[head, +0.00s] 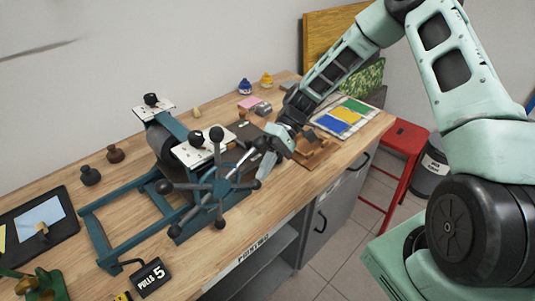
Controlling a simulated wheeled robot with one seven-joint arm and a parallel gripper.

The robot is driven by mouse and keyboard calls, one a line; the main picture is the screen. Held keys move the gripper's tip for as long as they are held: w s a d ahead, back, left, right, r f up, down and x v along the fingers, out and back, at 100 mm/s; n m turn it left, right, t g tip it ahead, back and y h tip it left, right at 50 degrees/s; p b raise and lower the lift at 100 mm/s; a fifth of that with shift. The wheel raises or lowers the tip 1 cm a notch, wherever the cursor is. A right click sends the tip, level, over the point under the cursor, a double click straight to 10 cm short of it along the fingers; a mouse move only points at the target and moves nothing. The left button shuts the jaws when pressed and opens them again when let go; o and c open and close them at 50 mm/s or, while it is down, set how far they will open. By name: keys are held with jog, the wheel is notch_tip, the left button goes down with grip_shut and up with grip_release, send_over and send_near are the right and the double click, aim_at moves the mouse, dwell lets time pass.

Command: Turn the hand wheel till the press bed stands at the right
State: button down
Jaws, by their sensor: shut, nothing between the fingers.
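The printing press stands on the wooden bench in the head view. Its hand wheel (215,188) has several spokes with dark round knobs and faces the bench's front edge. The press bed frame (125,235) is a blue-green open frame that reaches out to the left of the roller (163,142). At the right of the roller a dark flat part shows, partly hidden behind the wheel and my gripper. My gripper (250,163) is shut and empty, close to the wheel's upper right spokes. I cannot tell if it touches them.
A small "PULLS 5" sign (151,277) stands before the frame. A black tray (35,228) lies at the left. Ink bottles (245,87) and a colour-patched sheet (347,115) are at the back right. A red stool (405,140) stands beyond the bench.

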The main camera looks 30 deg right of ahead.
jog(key=shift+s+a+f+g+y+b, duration=0.15)
jog(key=shift+a+f+y+b, duration=0.2)
jog(key=shift+f, duration=0.2)
jog(key=shift+s+a+f+g+y+b, duration=0.1)
jog(key=shift+a+f+g+y+b, duration=0.1)
jog(key=shift+f+y+b, duration=0.3)
jog(key=shift+w, duration=0.1)
